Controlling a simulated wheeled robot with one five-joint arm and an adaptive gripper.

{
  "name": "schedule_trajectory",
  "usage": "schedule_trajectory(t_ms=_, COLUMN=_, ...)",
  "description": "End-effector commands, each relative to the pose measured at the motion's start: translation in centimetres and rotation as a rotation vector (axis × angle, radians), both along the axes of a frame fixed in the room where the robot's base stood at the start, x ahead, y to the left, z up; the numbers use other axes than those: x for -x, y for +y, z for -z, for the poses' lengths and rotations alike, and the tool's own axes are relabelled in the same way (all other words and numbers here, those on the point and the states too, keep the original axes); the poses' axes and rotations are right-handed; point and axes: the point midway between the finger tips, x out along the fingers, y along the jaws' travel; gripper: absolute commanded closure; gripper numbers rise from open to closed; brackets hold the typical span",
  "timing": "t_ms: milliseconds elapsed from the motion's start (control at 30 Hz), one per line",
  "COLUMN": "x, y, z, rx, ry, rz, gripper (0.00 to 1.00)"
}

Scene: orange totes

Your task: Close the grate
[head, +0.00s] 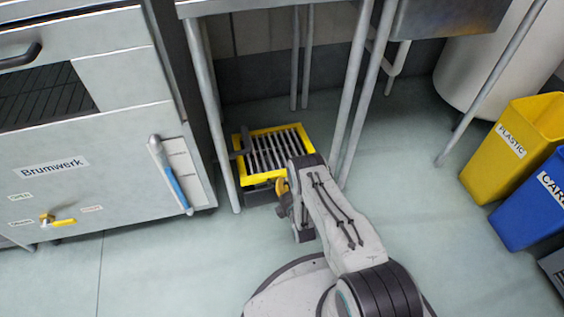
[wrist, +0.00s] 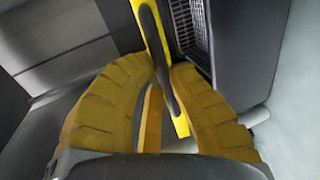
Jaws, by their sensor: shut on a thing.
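The grate (head: 263,136) has a yellow frame and grey bars. It lies over a dark box on the floor under the steel table, and I cannot tell how far it is open. A dark handle (head: 243,143) shows at its left side. In the wrist view the handle (wrist: 150,28) runs along the yellow frame edge (wrist: 157,50) and down between my fingers. My gripper (head: 282,187) is at the grate's near edge, partly hidden by my arm. In the wrist view my gripper (wrist: 162,78) is closed around the dark handle.
A table leg (head: 212,115) stands just left of the grate, and another (head: 355,95) to its right. A steel Brumwerk cabinet (head: 100,150) is at left. Yellow (head: 500,160) and blue (head: 530,205) bins stand at right. The floor between my arm and the bins is clear.

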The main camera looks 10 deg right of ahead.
Motion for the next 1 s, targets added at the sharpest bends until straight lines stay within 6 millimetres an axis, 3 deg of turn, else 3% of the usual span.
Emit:
schedule_trajectory(t_ms=33, x=0.5, y=0.0, z=1.8, rx=-0.002, ry=0.006, rz=0.001, gripper=1.0)
schedule_trajectory(t_ms=100, x=0.8, y=0.0, z=3.0, rx=-0.002, ry=0.006, rz=0.001, gripper=1.0)
schedule_trajectory(t_ms=300, x=1.0, y=0.0, z=5.6, rx=-0.002, ry=0.008, rz=0.001, gripper=1.0)
schedule_trajectory(t_ms=533, x=1.1, y=0.0, z=6.9, rx=-0.002, ry=0.014, rz=0.001, gripper=1.0)
schedule_trajectory(t_ms=933, x=1.3, y=-0.1, z=7.3, rx=-0.004, ry=0.019, rz=0.002, gripper=1.0)
schedule_trajectory(t_ms=967, x=1.3, y=-0.1, z=7.3, rx=-0.004, ry=0.019, rz=0.002, gripper=0.82)
schedule_trajectory(t_ms=1000, x=1.3, y=-0.1, z=7.3, rx=-0.004, ry=0.019, rz=0.002, gripper=0.78)
